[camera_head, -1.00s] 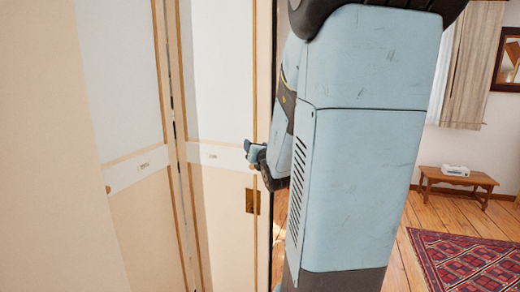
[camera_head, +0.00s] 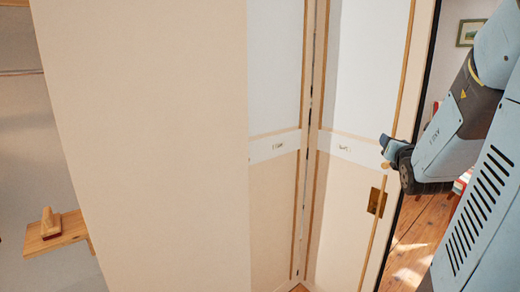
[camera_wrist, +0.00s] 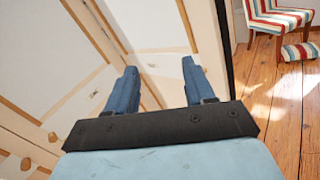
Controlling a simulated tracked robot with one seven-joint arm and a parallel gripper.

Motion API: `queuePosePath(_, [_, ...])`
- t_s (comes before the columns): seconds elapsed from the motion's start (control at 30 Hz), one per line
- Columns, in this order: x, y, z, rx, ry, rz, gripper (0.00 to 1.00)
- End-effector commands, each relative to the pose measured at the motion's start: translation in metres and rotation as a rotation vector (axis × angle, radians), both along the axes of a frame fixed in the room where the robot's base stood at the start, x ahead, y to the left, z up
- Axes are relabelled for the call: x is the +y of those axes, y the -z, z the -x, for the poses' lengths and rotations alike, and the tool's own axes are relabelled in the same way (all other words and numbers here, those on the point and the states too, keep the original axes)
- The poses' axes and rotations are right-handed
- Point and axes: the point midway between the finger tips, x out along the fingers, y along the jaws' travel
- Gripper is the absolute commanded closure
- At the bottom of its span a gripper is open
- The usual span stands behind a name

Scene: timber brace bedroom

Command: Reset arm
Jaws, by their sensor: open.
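My arm reaches in from the right edge of the head view. My gripper (camera_head: 387,144) is beside the edge of a cream panelled door (camera_head: 345,200) with wooden trim. In the wrist view my gripper (camera_wrist: 157,85) shows two blue fingers spread apart, with nothing between them. The door panels (camera_wrist: 150,30) lie beyond the fingertips. I cannot tell whether a finger touches the door edge.
A brass plate (camera_head: 377,202) is on the door near its edge. A wooden shelf (camera_head: 65,238) juts out at the lower left. A striped chair (camera_wrist: 275,18) and a striped footstool (camera_wrist: 300,51) stand on open wooden floor (camera_wrist: 285,115) at the right.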

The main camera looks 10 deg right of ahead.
Motion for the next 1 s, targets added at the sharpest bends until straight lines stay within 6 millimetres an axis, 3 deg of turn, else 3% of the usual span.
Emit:
queuePosePath(0.17, [0.046,-0.017,-0.009,0.023,-0.168,0.152,0.47])
queuePosePath(0.47, [0.162,-0.036,-0.001,0.069,-0.582,0.593,0.47])
queuePosePath(0.7, [0.239,-0.031,0.031,0.087,-0.881,0.979,0.47])
queuePosePath(1.0, [0.296,-0.006,0.088,0.101,-1.204,1.499,0.47])
